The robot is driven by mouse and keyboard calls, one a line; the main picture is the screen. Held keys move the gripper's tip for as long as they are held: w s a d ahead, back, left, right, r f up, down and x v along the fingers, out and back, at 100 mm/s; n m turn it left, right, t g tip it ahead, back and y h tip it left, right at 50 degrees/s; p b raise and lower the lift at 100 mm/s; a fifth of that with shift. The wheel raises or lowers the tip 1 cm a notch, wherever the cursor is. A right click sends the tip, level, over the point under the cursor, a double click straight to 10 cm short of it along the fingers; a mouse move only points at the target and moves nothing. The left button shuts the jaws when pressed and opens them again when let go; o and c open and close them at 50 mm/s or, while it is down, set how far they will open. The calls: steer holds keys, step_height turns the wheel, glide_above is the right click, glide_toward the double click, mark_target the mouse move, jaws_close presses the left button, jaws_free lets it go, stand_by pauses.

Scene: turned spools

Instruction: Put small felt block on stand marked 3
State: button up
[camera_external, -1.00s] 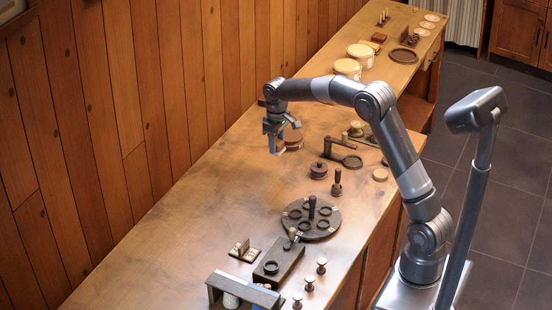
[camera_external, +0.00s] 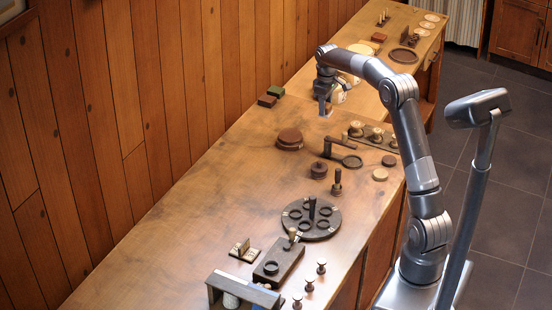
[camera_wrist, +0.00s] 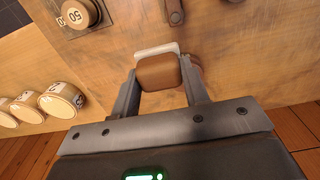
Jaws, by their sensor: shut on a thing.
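My gripper (camera_external: 325,110) is above the far half of the bench, to the left of a dark board with knobs. In the wrist view my gripper (camera_wrist: 165,82) is shut on a small brown block with a pale layer along its far edge, which I take as the small felt block (camera_wrist: 162,73). Its fingers press on both sides of it. In the external view the block is too small to make out. Several cream round pieces (camera_wrist: 60,100) with dark marks stand at the left in the wrist view. I cannot read a 3 on any stand.
The dark board (camera_external: 391,146) carries several knobs; one in the wrist view bears a label reading 50 (camera_wrist: 73,15). A brown round stack (camera_external: 289,139) and a handled tool (camera_external: 338,146) stand nearer. Green (camera_external: 275,91) and brown (camera_external: 267,101) blocks lie by the wall.

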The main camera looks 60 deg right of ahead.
steer(key=w+a+f, duration=0.2)
steer(key=w, duration=0.1)
steer(key=w+a+f, duration=0.2)
steer(key=w, duration=0.1)
steer(key=w+a+f, duration=0.2)
steer(key=w, duration=0.1)
steer(key=shift+w+a+f, duration=0.1)
steer(key=shift+f, duration=2.25)
steer(key=shift+f, duration=0.15)
steer(key=o, duration=1)
steer(key=shift+c, duration=0.2)
